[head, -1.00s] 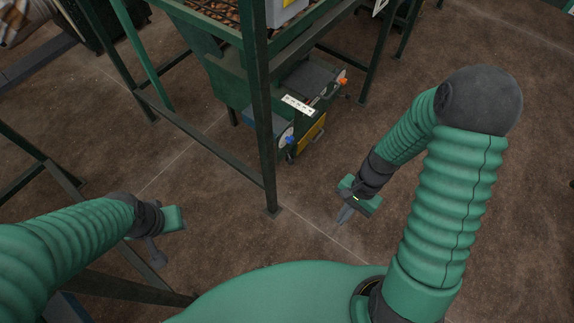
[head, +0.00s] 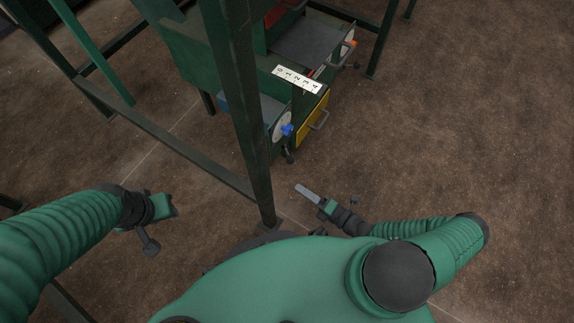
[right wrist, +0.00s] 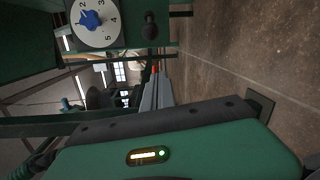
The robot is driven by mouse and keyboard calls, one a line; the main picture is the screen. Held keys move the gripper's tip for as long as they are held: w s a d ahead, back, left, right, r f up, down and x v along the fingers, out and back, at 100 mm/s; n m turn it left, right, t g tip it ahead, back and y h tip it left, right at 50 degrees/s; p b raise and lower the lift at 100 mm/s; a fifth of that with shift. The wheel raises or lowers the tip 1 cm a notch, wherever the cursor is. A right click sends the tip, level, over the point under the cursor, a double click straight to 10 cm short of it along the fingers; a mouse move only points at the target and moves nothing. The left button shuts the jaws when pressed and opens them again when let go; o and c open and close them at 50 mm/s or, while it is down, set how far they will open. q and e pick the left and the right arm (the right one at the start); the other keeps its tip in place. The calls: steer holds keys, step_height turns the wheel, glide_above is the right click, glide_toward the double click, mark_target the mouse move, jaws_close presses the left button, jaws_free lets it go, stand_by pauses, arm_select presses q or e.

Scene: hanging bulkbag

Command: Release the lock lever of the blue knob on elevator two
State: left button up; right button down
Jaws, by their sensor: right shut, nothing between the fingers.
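The blue knob (head: 287,130) sits on a white round dial on the end face of the green machine, just right of the dark frame post. In the right wrist view the blue knob (right wrist: 90,19) is at the top left, on a dial with numbers. A black ball-ended lever (head: 291,157) shows below the dial; it also shows in the right wrist view (right wrist: 150,24), beside the dial. My right gripper (head: 299,187) is shut and empty, below and apart from the lever. My left gripper (head: 160,222) is at the left, away from the machine; its fingers are unclear.
A dark green post (head: 246,130) stands just left of the dial, with a low rail (head: 165,140) running left. A yellow panel (head: 313,120) with a handle and a numbered white strip (head: 297,80) are nearby. The brown floor at the right is clear.

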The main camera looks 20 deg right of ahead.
steer(key=shift+r, duration=0.15)
steer(key=shift+a, duration=0.1)
steer(key=w+a+b, duration=0.1)
steer(key=w+b, duration=0.6)
steer(key=w, duration=0.2)
steer(key=shift+a, duration=0.25)
